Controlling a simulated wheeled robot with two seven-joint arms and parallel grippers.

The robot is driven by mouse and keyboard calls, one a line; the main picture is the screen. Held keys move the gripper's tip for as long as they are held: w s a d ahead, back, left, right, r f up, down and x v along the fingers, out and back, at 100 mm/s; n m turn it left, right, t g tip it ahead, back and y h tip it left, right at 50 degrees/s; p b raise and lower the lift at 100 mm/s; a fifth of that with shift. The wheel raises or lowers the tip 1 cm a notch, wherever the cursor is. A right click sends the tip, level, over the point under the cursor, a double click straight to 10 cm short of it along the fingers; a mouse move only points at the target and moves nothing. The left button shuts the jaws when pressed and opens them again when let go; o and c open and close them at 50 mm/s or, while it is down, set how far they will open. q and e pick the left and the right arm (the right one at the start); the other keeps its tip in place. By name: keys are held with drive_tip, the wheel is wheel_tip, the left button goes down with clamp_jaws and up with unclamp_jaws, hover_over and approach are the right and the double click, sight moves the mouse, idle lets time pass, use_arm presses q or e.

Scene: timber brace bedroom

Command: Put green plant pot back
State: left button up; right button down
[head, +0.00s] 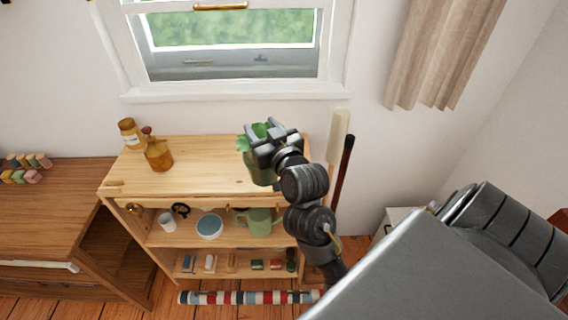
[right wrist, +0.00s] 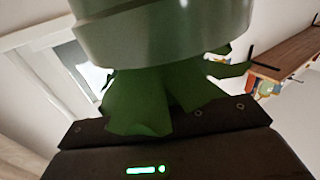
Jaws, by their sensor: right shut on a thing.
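The green plant pot (head: 262,174) with its green leaves (head: 243,144) is at the right end of the wooden shelf unit's top board (head: 205,180). I cannot tell whether it rests on the board or hangs just above it. My right gripper (head: 266,146) is shut on the pot and hides part of it. In the right wrist view the pot (right wrist: 165,30) fills the top middle, with leaves (right wrist: 140,105) against the dark gripper body. My left gripper is not in view.
A brown bottle (head: 158,154) and an amber jar (head: 131,133) stand at the board's left end; its middle is clear. Lower shelves hold a blue-white bowl (head: 209,226), a green mug (head: 259,222) and a white cup (head: 167,221). A window (head: 235,45) is behind; a wooden desk (head: 45,215) stands left.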

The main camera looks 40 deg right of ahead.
drive_tip(key=w+d+f+m+h, duration=0.1)
drive_tip(key=w+d, duration=0.2)
drive_tip(key=d, duration=0.3)
drive_tip(key=w+d+f, duration=0.1)
drive_tip(key=w+d, duration=0.3)
drive_tip(key=d, duration=0.2)
use_arm(q)
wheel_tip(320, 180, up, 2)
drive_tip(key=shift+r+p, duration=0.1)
drive_tip(key=shift+p, duration=1.1)
use_arm(e)
drive_tip(key=w+d+f, duration=0.2)
drive_tip(key=d+f, duration=0.1)
drive_tip(key=f, duration=0.5)
drive_tip(key=shift+w+f, duration=0.15)
drive_tip(key=shift+w, duration=0.1)
drive_tip(key=shift+f, duration=0.15)
drive_tip(key=c, duration=0.7)
unclamp_jaws()
drive_tip(key=shift+f, duration=0.1)
drive_tip(key=shift+c, duration=0.2)
drive_tip(key=shift+o, duration=0.4)
